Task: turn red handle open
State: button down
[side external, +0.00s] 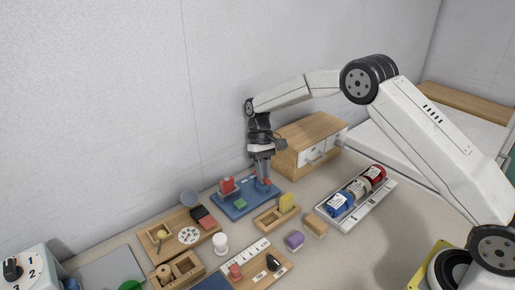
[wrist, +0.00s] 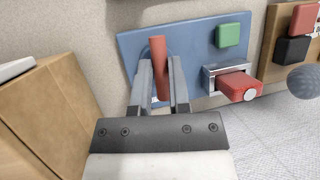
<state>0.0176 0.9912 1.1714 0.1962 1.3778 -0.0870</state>
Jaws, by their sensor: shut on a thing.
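The red handle (wrist: 158,62) is a slim bar on the blue panel (wrist: 200,62). In the wrist view it sits between the two fingers of my gripper (wrist: 161,80), which is shut on it. In the side view the blue panel (side external: 236,209) lies flat on the table below my gripper (side external: 263,181). A little of the red handle (side external: 267,182) shows beside the fingers there. The fingers hide its lower part and its pivot.
The panel also carries a green block (wrist: 228,35) and a red block (wrist: 238,86) in a metal bracket. A wooden drawer cabinet (side external: 296,139) stands close behind my gripper. A tray (side external: 375,207) with bottles lies to the right; wooden trays lie left and in front.

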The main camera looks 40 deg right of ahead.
jog(key=shift+n, duration=0.3)
jog(key=c, duration=0.6)
grip_release()
jog(key=shift+w+r, duration=0.1)
jog(key=shift+r, duration=0.05)
jog(key=shift+w+d+r, duration=0.15)
jog(key=shift+w+r, duration=0.05)
jog(key=shift+r, duration=0.3)
jog(key=shift+w+d+r, duration=0.1)
jog(key=shift+w+r, duration=0.15)
jog(key=shift+r, duration=1.5)
jog(key=shift+w+d+r, duration=0.1)
jog(key=shift+w+r, duration=0.1)
jog(key=shift+r, duration=1.5)
jog(key=shift+w+d+r, duration=0.1)
jog(key=shift+w+r, duration=0.15)
jog(key=shift+r, duration=1.5)
jog(key=shift+s, duration=0.2)
